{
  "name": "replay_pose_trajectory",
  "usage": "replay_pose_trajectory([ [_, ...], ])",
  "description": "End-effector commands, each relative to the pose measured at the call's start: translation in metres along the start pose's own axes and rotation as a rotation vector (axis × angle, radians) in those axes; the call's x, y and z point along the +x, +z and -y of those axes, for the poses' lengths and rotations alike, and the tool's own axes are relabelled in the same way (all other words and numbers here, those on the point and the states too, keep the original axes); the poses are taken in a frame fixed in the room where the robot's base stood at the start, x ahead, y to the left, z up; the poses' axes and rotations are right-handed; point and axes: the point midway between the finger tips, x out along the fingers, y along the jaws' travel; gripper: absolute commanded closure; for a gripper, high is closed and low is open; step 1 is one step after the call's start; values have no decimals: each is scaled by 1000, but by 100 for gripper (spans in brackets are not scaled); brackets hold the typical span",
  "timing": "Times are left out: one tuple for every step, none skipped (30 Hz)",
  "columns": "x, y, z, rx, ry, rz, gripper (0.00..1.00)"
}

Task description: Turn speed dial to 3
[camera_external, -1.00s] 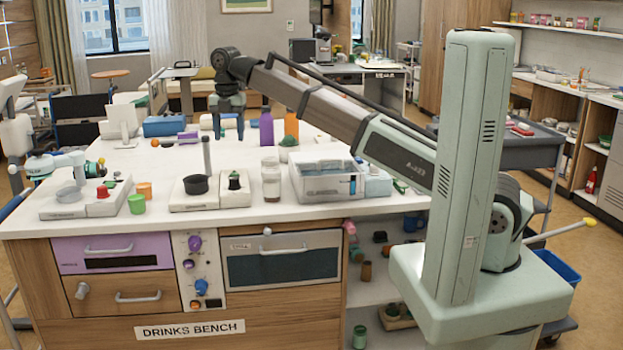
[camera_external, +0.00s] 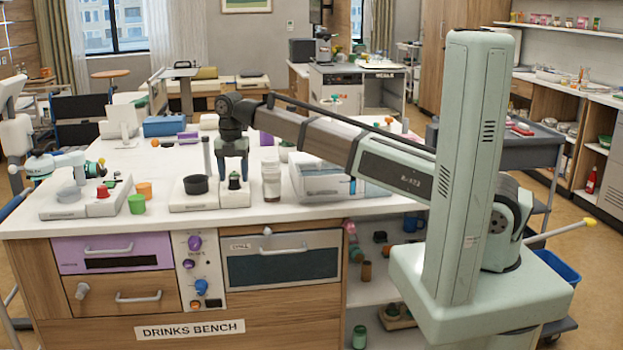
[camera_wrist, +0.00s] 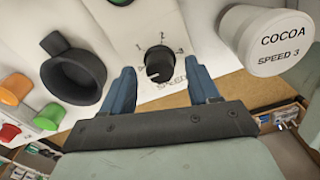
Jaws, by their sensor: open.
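The speed dial (camera_wrist: 159,62) is a black knob on a white plate marked 1, 2, 3 and SPEED in the wrist view. A pale mark shows on its lower left side; I cannot tell for sure which number it points to. My gripper (camera_wrist: 160,68) is open, with one blue finger on each side of the dial and gaps between. In the external view my gripper (camera_external: 233,170) points down over the white mixer base (camera_external: 208,201), with the dial (camera_external: 234,181) between its fingers. A white jar labelled COCOA, SPEED 3 (camera_wrist: 270,40) stands right of the dial.
A black round cup holder (camera_wrist: 73,75) is left of the dial. A green cup (camera_external: 137,204) and an orange cup (camera_external: 144,189) stand further left. A clear bin (camera_external: 318,180) is to the right. The bench's front edge is close.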

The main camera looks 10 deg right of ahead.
Motion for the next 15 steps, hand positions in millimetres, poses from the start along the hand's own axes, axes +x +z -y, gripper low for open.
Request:
replay_pose_trajectory([
  [4,0,0,0,-1,0,40],
  [6,0,0,0,-1,0,40],
  [7,0,0,0,-1,0,40],
  [8,0,0,0,-1,0,40],
  [9,0,0,0,-1,0,40],
  [9,0,0,0,-1,0,40],
  [9,0,0,0,-1,0,40],
  [10,0,0,0,0,0,40],
  [10,0,0,0,0,0,40],
  [10,0,0,0,0,0,40],
  [9,0,0,0,0,0,40],
  [9,0,0,0,0,0,40],
  [9,0,0,0,0,0,40],
  [9,0,0,0,0,0,40],
  [9,0,0,0,0,0,43],
])
